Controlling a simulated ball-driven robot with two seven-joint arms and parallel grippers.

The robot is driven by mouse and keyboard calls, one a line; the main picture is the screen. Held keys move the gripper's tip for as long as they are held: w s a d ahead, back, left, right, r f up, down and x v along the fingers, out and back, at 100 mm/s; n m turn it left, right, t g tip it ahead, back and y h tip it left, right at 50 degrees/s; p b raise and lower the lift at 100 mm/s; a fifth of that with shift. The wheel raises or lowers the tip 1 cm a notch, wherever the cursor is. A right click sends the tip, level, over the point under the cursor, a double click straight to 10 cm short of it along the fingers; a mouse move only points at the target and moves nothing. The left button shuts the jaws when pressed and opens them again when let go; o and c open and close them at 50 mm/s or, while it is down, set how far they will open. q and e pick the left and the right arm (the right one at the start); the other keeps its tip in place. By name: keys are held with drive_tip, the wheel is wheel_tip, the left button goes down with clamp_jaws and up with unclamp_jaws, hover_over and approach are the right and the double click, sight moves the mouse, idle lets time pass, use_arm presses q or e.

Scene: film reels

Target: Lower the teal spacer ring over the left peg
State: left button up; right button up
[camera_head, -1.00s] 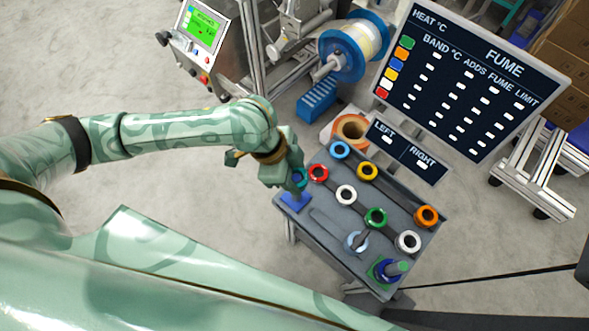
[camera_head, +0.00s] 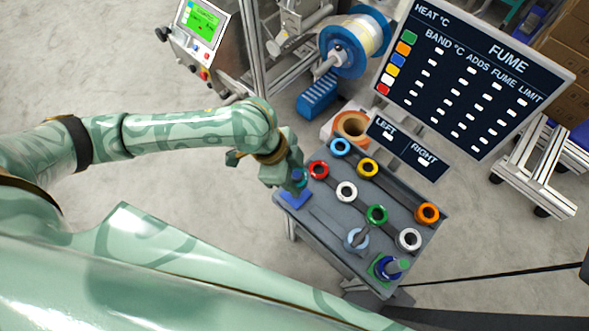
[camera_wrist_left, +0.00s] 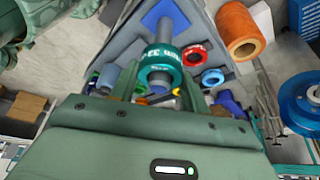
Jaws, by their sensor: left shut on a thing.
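The teal spacer ring (camera_wrist_left: 162,66), with white markings, sits between the fingers of my left gripper (camera_wrist_left: 160,84), which is shut on it. In the wrist view the grey left peg (camera_wrist_left: 165,30) rises from a blue pad (camera_wrist_left: 165,12) and appears to pass into the ring, which looks around it and above the pad. How far down the ring is I cannot tell exactly. In the head view the left gripper (camera_head: 298,176) is over the blue pad (camera_head: 296,199) at the table's left corner, mostly hiding peg and ring. My right gripper is not in view.
The grey table (camera_head: 325,225) bears several rings, including a red one (camera_head: 318,170) close beside the gripper and a white one (camera_head: 346,191). A second peg (camera_head: 391,267) with blue and green at its base stands at the near corner. An orange roll (camera_head: 352,127) lies behind.

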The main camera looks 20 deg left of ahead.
use_arm(q)
drive_tip(key=shift+f, duration=0.85)
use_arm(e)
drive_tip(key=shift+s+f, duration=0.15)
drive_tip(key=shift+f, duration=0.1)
use_arm(q)
drive_tip(key=o, duration=1.1)
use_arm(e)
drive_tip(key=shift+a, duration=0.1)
use_arm(q)
drive_tip(key=p+v, duration=0.8)
drive_tip(key=v, duration=0.8)
drive_tip(key=shift+r, duration=0.2)
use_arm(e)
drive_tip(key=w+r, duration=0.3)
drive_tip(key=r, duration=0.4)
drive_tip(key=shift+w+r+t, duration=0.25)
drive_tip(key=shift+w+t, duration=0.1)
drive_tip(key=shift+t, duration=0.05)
